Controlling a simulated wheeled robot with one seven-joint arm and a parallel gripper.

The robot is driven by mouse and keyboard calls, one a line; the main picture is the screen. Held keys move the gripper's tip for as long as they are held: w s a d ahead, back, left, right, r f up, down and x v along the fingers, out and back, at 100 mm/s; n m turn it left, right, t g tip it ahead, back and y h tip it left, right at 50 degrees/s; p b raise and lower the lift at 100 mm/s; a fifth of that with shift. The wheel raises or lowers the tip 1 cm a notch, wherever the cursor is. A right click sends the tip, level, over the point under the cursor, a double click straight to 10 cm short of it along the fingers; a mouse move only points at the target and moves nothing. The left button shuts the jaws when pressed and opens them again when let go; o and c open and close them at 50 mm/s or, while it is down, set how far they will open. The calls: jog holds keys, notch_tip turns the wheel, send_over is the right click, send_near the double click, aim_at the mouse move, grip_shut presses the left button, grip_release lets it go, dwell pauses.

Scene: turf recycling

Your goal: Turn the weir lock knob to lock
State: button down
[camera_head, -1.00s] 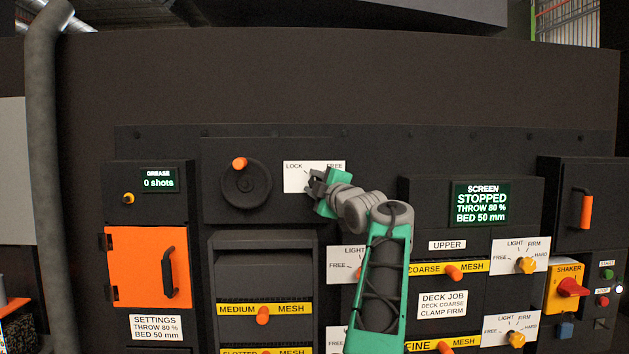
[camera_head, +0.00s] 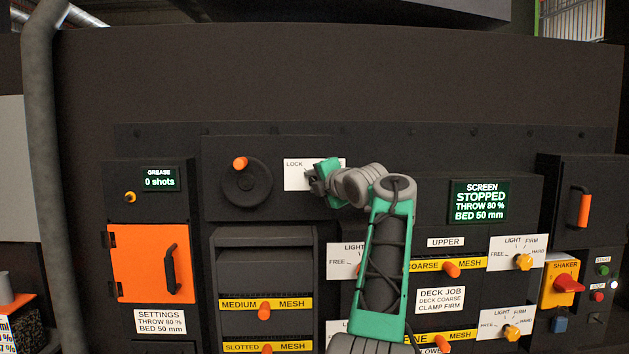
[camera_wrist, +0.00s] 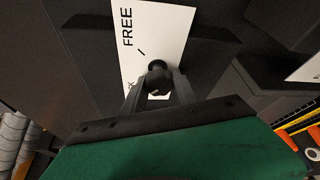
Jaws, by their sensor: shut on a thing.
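The weir lock knob (camera_wrist: 158,80) is a small dark lobed knob on a white LOCK/FREE label (camera_wrist: 165,32) in the wrist view. My gripper (camera_wrist: 160,88) has its two fingers around the knob and is shut on it. In the head view my gripper (camera_head: 313,184) reaches the label (camera_head: 296,176) and hides the knob and the word FREE. The word LOCK shows at the label's left. I cannot tell which mark the knob points to.
A black handwheel (camera_head: 247,187) with an orange grip is left of the label. The screen display (camera_head: 480,201) reads STOPPED. An orange door (camera_head: 150,264) is at the left, and mesh drawers with orange knobs (camera_head: 265,311) are below.

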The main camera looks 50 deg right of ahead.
dwell(0.4)
jog(key=c, duration=1)
grip_release()
jog(key=shift+o, duration=0.2)
jog(key=b+v, duration=0.3)
jog(key=v, duration=0.4)
jog(key=shift+s+a, duration=0.2)
jog(key=shift+s, duration=0.15)
jog(key=shift+r, duration=0.1)
